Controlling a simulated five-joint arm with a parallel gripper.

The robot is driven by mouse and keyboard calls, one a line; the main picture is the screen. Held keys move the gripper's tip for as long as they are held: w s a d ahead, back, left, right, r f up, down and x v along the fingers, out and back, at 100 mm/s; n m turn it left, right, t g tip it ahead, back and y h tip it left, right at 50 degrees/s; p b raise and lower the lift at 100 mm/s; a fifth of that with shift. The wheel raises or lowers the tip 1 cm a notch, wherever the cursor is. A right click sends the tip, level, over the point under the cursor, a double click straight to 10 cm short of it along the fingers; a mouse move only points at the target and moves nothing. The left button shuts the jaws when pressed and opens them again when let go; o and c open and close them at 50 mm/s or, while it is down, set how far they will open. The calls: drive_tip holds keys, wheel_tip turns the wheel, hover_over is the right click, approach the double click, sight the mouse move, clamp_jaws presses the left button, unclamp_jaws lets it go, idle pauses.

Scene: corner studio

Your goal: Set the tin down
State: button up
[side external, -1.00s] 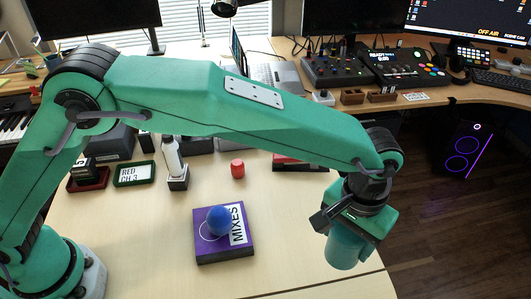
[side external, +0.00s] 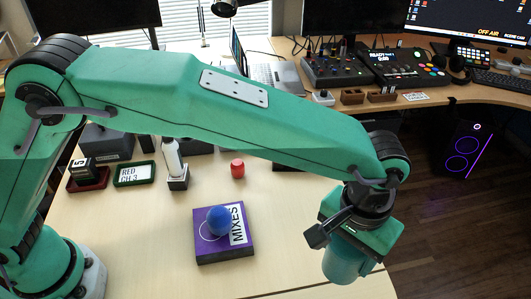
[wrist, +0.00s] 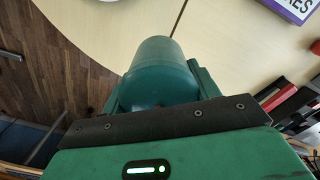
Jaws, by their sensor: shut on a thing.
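The tin is a teal, smooth cylinder (side external: 346,265) below my gripper (side external: 354,240) at the right end of the pale table (side external: 290,262). My gripper is shut on the tin, which hangs close to upright with its lower end down. In the wrist view the tin (wrist: 160,75) sits between the jaws of my gripper (wrist: 155,95), over the pale table near its edge. I cannot tell whether its bottom touches the tabletop.
A purple MIXES box (side external: 223,245) with a blue ball (side external: 219,220) on it lies left of the tin. The table's rounded edge and wooden floor (side external: 440,230) lie right of the tin. Bare tabletop lies between box and tin.

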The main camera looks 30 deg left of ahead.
drive_tip(key=shift+w, duration=0.1)
drive_tip(key=w+a+n, duration=0.6)
drive_tip(key=w+a, duration=0.6)
drive_tip(key=a, duration=0.4)
drive_tip(key=w+a+n, duration=0.6)
drive_tip(key=w+a, duration=0.6)
drive_tip(key=a, duration=0.4)
drive_tip(key=s+a+n, duration=0.2)
drive_tip(key=a+n, duration=0.4)
drive_tip(key=a, duration=1.5)
drive_tip(key=s+a+n, duration=0.2)
drive_tip(key=a+n, duration=0.3)
drive_tip(key=a, duration=1.6)
drive_tip(key=shift+w+d+f, duration=0.1)
drive_tip(key=shift+f, duration=1.35)
drive_tip(key=shift+w+d+f, duration=0.1)
drive_tip(key=shift+f, duration=1.35)
drive_tip(key=shift+f, duration=0.1)
drive_tip(key=shift+f, duration=2.4)
